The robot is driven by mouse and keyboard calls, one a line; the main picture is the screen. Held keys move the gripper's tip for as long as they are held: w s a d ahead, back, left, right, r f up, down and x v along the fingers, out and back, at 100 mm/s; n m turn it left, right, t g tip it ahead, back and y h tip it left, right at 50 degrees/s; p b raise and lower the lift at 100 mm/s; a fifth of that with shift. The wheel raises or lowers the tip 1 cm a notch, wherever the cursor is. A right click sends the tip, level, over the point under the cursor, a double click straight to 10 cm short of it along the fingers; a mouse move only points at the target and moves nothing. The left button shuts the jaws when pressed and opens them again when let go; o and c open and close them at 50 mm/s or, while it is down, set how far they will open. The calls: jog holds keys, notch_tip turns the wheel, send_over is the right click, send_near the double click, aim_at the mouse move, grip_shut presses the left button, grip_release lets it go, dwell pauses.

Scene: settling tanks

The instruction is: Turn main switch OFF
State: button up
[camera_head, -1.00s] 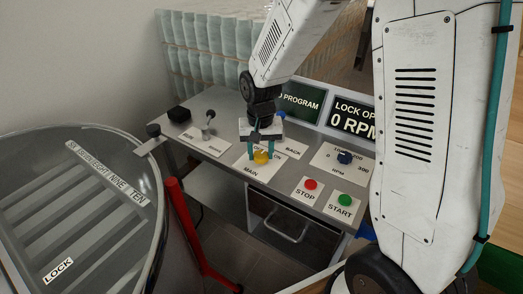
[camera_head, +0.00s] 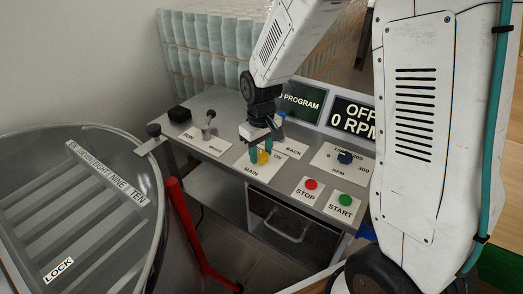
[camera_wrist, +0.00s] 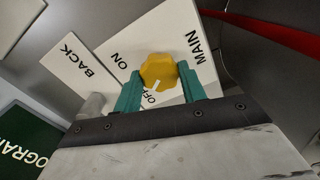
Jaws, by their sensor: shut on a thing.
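The yellow main switch knob (camera_head: 263,157) sits on a white plate (camera_head: 251,161) marked MAIN and ON, on the grey control panel. The display (camera_head: 356,117) at the right reads OFF and 0 RPM.
Red STOP (camera_head: 310,185) and green START (camera_head: 345,200) buttons lie to the right, with a dark blue RPM knob (camera_head: 345,157) behind. A lever (camera_head: 207,131) stands at the left. A grey round lidded tank (camera_head: 75,210) is at front left.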

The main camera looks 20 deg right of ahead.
aim_at(262, 155)
jog(key=shift+w+r, duration=0.15)
jog(key=shift+w, duration=0.05)
jog(key=o, duration=1)
jog(key=shift+s, duration=0.1)
notch_tip(262, 155, up, 8)
jog(key=shift+f, duration=0.15)
jog(key=shift+s, duration=0.3)
jog(key=s+d+r+m, duration=0.1)
jog(key=s+r, duration=0.2)
jog(key=s, duration=0.5)
jog(key=s+d+r+m+t, duration=0.1)
jog(key=s+r, duration=0.3)
jog(key=s, duration=0.5)
jog(key=s+d+r+m, duration=0.1)
jog(key=s+r, duration=0.3)
jog(key=s, duration=0.4)
jog(key=shift+s+d+r+m, duration=0.2)
jog(key=shift+s+r+m, duration=0.1)
jog(key=shift+s, duration=0.1)
